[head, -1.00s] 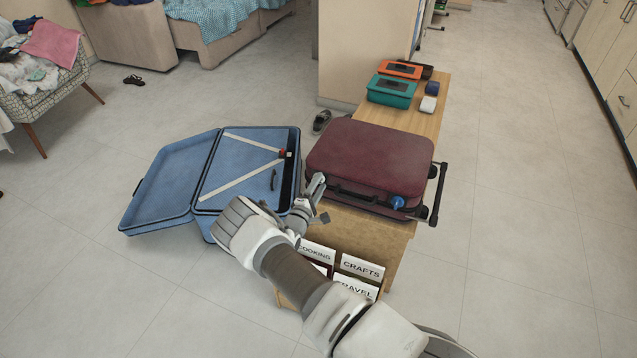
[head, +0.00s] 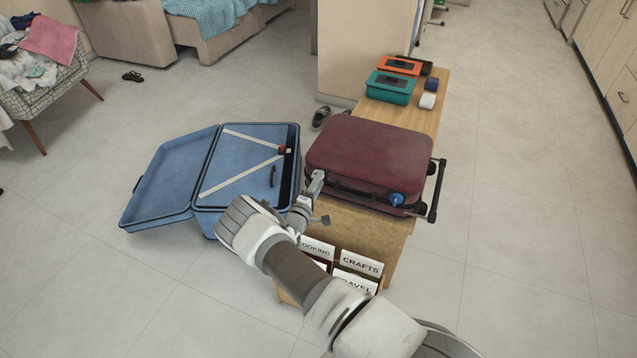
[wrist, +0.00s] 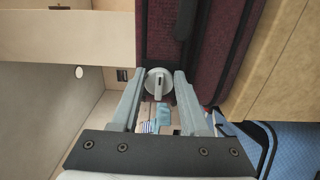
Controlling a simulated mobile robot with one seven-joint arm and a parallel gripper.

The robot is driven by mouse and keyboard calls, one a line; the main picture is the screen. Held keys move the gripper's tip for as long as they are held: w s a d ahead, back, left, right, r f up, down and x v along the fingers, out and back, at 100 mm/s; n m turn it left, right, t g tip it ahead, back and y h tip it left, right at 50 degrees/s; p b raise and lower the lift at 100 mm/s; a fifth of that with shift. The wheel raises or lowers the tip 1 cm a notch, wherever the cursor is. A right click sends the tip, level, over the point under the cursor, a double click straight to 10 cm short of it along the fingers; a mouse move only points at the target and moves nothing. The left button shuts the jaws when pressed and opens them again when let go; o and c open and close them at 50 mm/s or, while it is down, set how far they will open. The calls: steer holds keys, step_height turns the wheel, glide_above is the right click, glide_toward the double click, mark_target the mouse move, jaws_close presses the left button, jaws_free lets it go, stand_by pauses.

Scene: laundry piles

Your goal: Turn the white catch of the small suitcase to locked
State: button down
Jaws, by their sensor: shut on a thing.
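The small suitcase (head: 368,155) is maroon and lies closed and flat on the wooden bench. Its front side with the dark handle (head: 352,189) faces my arm. My gripper (head: 318,185) is at the left end of that front side. In the wrist view the round white catch (wrist: 158,84) sits on the maroon side, between the fingertips of my gripper (wrist: 159,90), which are shut on it. The catch's raised bar runs roughly up and down in that view. A blue catch (head: 397,200) is at the right end of the front. The white catch is hidden in the head view.
An open blue suitcase (head: 208,172) lies to the left, close to the bench. Teal (head: 390,88) and orange (head: 400,66) boxes stand on the bench's far end. Labelled folders (head: 361,263) stand below my gripper. The floor on the right is clear.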

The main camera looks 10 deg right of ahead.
steer(key=shift+c, duration=2.1)
jaws_free()
steer(key=p+v, duration=0.3)
steer(key=v, duration=1.4)
steer(key=shift+s+a, duration=0.2)
